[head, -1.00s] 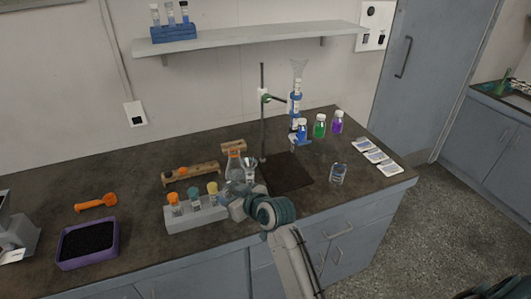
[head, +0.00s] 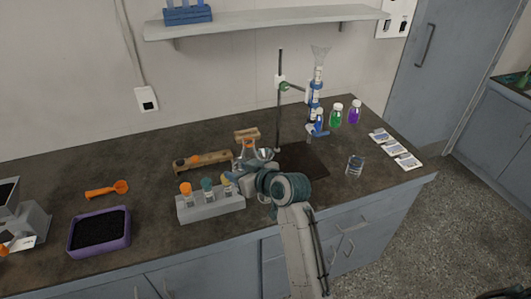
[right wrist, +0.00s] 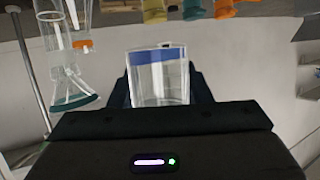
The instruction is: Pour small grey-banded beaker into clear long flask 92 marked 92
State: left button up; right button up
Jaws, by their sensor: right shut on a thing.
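My right gripper (right wrist: 160,90) is shut on a small clear beaker (right wrist: 160,75) with a blue-looking band near its rim. I see no grey on it. No contents can be made out. In the head view my right gripper (head: 247,172) is just behind the vial rack, in front of clear glassware that it partly hides. My left gripper is out of view.
A grey rack (head: 212,206) with capped vials stands in front of my gripper. A wooden rack (head: 203,161) is behind it. A stand (head: 280,100) is further right, and another beaker (head: 355,166) stands on the right. A purple tray (head: 99,232) is at left.

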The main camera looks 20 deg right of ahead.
aim_at(243, 158)
jog(key=shift+d+r+m, duration=0.25)
jog(key=shift+d+m, duration=0.05)
jog(key=shift+d, duration=0.05)
jog(key=shift+w+d+r+y+p, duration=0.15)
jog(key=shift+r+y+p, duration=0.15)
jog(key=shift+r+p, duration=0.25)
jog(key=shift+w+d+r+m+g+y+p, duration=0.2)
jog(key=shift+r+m+g+p, duration=0.15)
jog(key=shift+r, duration=0.2)
jog(key=shift+w+d+r+m+g+y+p, duration=0.15)
jog(key=shift+r+m+p, duration=0.1)
jog(key=shift+r+p, duration=0.25)
jog(key=d+r+m+y, duration=0.1)
jog(key=w+d+r+m+g+y, duration=0.1)
jog(key=m, duration=0.1)
jog(key=shift+w+d+r, duration=0.1)
jog(key=shift+w+r, duration=0.05)
jog(key=shift+r, duration=0.15)
jog(key=shift+m, duration=0.3)
jog(key=shift+y, duration=0.25)
